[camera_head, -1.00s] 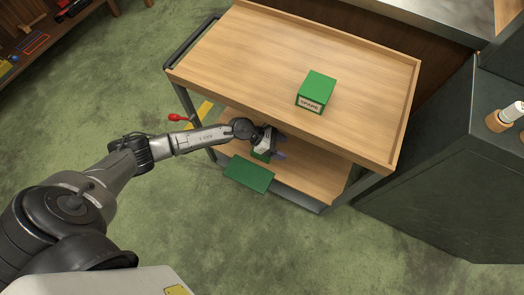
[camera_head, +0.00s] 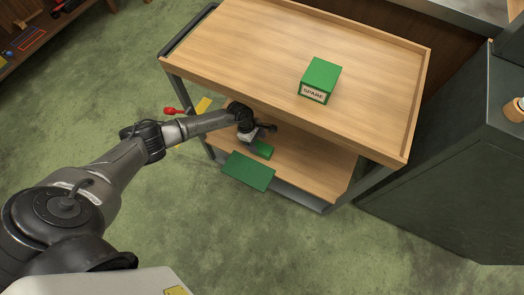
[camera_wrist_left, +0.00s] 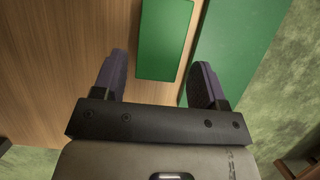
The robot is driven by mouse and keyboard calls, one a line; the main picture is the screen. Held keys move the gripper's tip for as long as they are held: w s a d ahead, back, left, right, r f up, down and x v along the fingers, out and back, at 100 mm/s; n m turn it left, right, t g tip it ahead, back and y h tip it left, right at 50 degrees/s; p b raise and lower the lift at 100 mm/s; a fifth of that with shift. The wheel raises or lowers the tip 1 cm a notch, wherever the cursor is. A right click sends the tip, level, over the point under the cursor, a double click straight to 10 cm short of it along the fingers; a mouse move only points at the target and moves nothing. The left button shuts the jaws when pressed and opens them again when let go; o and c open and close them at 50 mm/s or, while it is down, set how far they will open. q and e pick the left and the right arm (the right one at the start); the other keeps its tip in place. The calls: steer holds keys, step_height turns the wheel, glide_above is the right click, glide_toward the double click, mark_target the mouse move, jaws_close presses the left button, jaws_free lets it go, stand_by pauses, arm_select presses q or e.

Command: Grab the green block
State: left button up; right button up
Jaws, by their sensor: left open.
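A small green block (camera_head: 263,149) lies on the lower wooden shelf of a cart, partly hidden by my left gripper (camera_head: 257,134). In the left wrist view the same block (camera_wrist_left: 165,40) shows as a long green shape ahead of the open fingers. My left gripper (camera_wrist_left: 160,65) is empty there, with its two dark fingers spread apart. The block lies between their lines, nearer the right finger. A larger green box (camera_head: 321,78) labelled SPARE sits on the cart's top. My right gripper is not in view.
A flat green panel (camera_head: 248,171) lies at the lower shelf's front edge; it also shows in the left wrist view (camera_wrist_left: 235,50). The cart's top board (camera_head: 240,45) overhangs the shelf. A red-tipped handle (camera_head: 171,111) sticks out left. A dark cabinet (camera_head: 450,170) stands right.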

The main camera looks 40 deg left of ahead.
mark_target(261, 147)
arm_select(q)
steer(key=shift+b+x, duration=1.75)
steer(key=shift+x, duration=1.1)
steer(key=shift+d+r, duration=0.1)
steer(key=shift+d, duration=0.15)
steer(key=shift+c, duration=0.2)
steer(key=shift+a, duration=0.1)
steer(key=c, duration=0.7)
steer(key=shift+r, duration=0.15)
